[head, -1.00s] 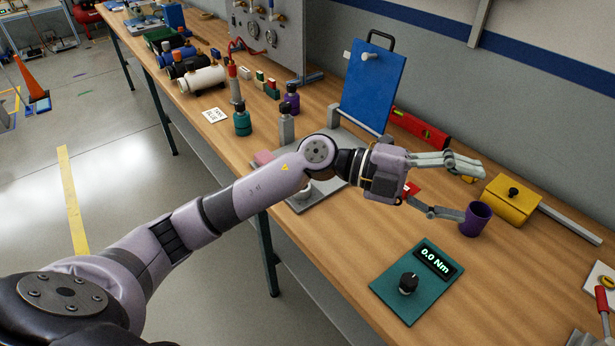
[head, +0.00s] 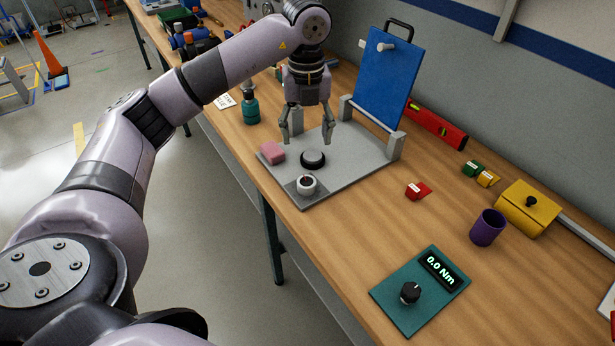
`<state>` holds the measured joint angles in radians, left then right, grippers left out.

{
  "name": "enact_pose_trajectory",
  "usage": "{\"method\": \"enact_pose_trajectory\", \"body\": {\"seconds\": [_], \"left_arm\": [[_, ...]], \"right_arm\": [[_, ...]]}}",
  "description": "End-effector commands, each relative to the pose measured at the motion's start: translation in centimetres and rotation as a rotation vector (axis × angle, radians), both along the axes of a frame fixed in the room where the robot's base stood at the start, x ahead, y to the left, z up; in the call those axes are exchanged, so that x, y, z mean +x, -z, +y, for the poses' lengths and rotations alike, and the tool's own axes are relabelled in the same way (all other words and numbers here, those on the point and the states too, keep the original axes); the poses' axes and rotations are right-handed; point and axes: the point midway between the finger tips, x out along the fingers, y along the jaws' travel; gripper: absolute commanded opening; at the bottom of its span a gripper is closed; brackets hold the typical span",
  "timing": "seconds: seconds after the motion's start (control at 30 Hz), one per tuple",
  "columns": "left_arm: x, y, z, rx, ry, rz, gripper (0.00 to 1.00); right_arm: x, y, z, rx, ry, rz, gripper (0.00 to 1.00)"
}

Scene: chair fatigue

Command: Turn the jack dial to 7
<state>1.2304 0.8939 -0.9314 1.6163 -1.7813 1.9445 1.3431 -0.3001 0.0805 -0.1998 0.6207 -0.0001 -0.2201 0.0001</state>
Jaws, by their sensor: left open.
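A dark round knob (head: 313,159) sits on the grey base plate (head: 345,178), probably the jack dial; I cannot read any numbers on it. My left gripper (head: 306,143) points down just above and behind the knob, its two fingers spread apart and nothing between them. A white ring-shaped piece (head: 306,185) with a dark centre stands on the plate's front corner. A blue upright panel (head: 382,80) with a black handle rises at the plate's back edge. My right gripper is not in view.
A pink block (head: 271,152) lies left of the knob. A teal meter (head: 420,290) reading 0.0 Nm, a purple cup (head: 487,228), a yellow box (head: 527,208) and a red block (head: 418,190) stand right. A teal bottle (head: 250,108) stands left.

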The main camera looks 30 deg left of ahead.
Motion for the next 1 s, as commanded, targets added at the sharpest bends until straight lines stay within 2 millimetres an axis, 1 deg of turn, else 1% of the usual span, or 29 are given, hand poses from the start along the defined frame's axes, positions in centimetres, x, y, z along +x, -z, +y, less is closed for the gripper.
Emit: {"method": "enact_pose_trajectory", "body": {"seconds": [0.1, 0.4, 0.6, 0.7, 0.8, 1.0], "left_arm": [[-0.2, 2.5, 0.0, 0.000, 0.001, 0.006, 0.59], [-0.1, 9.1, 0.0, -0.001, 0.002, 0.004, 0.59], [-0.1, 12.6, -0.1, -0.003, 0.002, 0.002, 0.59], [0.0, 13.7, -0.1, -0.003, 0.003, 0.000, 0.59], [0.0, 14.4, -0.1, -0.003, 0.003, 0.000, 0.59], [0.0, 14.7, -0.1, -0.003, 0.004, -0.001, 0.59]], "right_arm": [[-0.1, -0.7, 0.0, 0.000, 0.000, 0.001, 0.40], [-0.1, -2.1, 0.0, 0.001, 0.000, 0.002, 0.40], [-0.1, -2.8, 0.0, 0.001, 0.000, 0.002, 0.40], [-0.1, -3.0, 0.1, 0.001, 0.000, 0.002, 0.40], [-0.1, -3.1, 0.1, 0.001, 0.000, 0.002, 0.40], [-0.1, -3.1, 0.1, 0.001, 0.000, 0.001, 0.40]]}}
